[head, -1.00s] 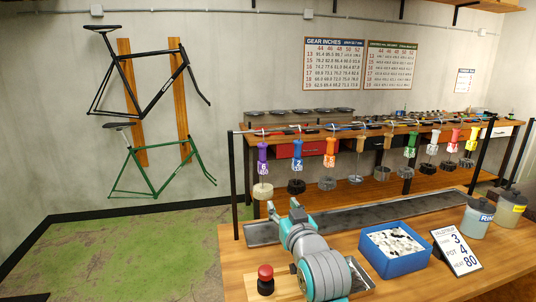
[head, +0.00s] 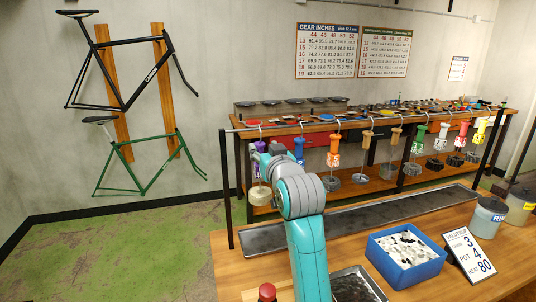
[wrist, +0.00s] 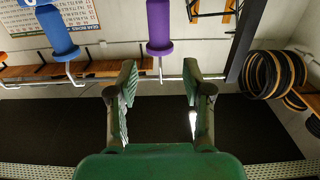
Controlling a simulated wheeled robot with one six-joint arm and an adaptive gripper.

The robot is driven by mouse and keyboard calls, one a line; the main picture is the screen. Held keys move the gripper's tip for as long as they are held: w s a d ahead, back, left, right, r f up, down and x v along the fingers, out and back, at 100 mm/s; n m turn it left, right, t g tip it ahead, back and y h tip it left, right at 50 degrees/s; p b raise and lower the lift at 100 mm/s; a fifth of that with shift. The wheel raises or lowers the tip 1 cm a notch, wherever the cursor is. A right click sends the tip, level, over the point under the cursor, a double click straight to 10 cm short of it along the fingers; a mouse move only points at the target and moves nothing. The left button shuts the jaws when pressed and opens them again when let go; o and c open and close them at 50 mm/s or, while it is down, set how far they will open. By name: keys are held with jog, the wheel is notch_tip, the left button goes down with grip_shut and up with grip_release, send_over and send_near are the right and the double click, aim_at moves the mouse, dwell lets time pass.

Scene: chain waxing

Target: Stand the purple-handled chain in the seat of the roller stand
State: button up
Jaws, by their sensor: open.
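The purple-handled chain hangs by its hook from the rail at the left end of the row. In the wrist view the purple handle (wrist: 160,27) lies ahead, roughly centred between the fingers of my open gripper (wrist: 160,78). The fingers look short of the handle, with nothing between them. I cannot make out the roller stand or its seat in either view.
The blue-handled chain (head: 299,153) hangs just right of the purple one, with several more beyond on the rail. Below runs a long dark tray (head: 345,222). A blue bin (head: 405,270), a number card (head: 468,254) and a red button (head: 267,291) are nearer.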

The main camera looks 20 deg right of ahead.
aim_at(260, 143)
jog(key=w, duration=0.5)
jog(key=shift+w+f, duration=0.4)
jog(key=shift+f, duration=1.2)
grip_shut()
jog(key=shift+r, duration=0.15)
